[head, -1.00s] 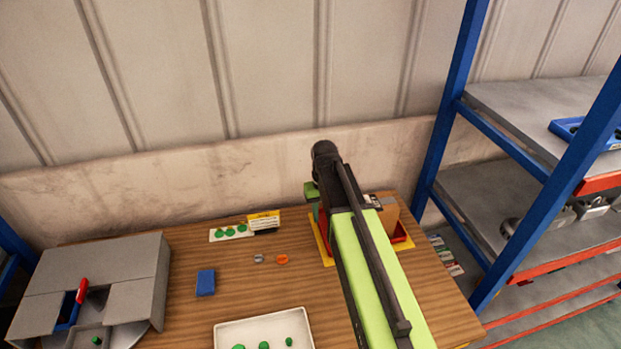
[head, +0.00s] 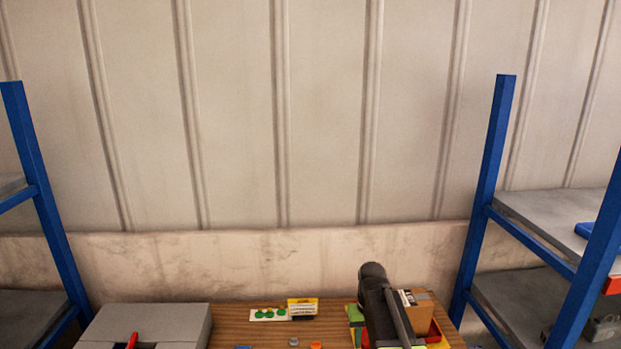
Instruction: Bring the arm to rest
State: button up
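My arm (head: 378,298) shows at the bottom of the head view, right of centre, in front of a cardboard box (head: 416,309) and a red bin (head: 434,331) at the right end of the wooden table (head: 235,327). Only its dark upper part is in the picture. My gripper cannot be made out, so its fingers and anything in them are not seen.
A grey box-like fixture (head: 150,323) with a red handle (head: 132,341) stands at the table's left. A white card with green pieces (head: 270,314) and a yellow-topped label (head: 302,307) lie at the back. Blue-framed shelves (head: 487,200) stand on both sides.

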jog(key=s, duration=1.2)
jog(key=shift+s+d+m, duration=0.2)
jog(key=shift+d+m, duration=0.05)
jog(key=shift+m, duration=0.15)
